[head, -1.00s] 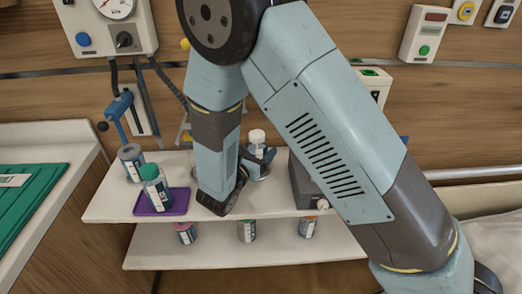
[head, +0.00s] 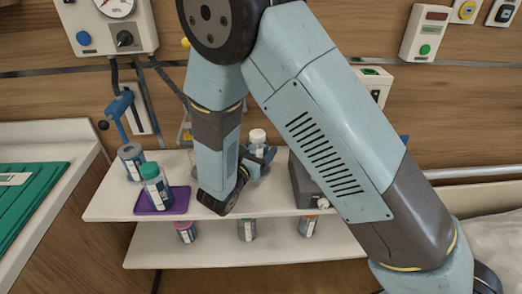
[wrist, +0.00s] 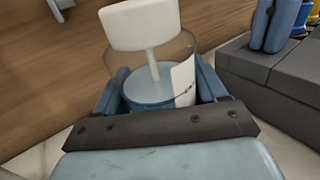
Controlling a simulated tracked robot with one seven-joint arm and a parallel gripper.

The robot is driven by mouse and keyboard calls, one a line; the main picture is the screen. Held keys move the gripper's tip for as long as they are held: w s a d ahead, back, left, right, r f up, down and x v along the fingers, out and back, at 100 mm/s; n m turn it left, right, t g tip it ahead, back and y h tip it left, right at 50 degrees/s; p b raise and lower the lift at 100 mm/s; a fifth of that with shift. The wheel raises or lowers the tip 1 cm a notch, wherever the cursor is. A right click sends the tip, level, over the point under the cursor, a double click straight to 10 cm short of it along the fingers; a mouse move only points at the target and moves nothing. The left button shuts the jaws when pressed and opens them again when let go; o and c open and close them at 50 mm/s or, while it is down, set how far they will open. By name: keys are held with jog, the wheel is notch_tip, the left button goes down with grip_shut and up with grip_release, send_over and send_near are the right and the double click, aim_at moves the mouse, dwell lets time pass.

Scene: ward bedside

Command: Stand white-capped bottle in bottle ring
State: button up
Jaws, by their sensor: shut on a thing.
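The white-capped bottle (head: 257,136) stands upright over the upper shelf, partly behind my arm. In the wrist view the bottle (wrist: 150,92) shows a broad white cap, a clear body with blue liquid and a white label. My gripper (wrist: 160,90) is shut on it, with one blue finger on each side. In the head view my gripper (head: 258,154) is partly hidden by my own wrist. The bottle's base is hidden, and I cannot tell whether it touches the shelf. I cannot make out the bottle ring clearly; it may be hidden behind the gripper and bottle.
A green-capped bottle (head: 154,184) stands on a purple tray (head: 180,202) at the left of the upper shelf (head: 110,206). A grey-topped container (head: 131,160) is beside it. A dark grey box (head: 303,184) is close right of the gripper. Several bottles stand on the lower shelf (head: 160,250).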

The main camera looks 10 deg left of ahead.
jog(key=shift+f, duration=0.45)
dwell(2.2)
jog(key=o, duration=1.3)
jog(key=shift+o, duration=0.2)
jog(key=shift+s, duration=0.1)
jog(key=v, duration=1.3)
jog(key=shift+s+a, duration=0.15)
jog(key=shift+s, duration=0.1)
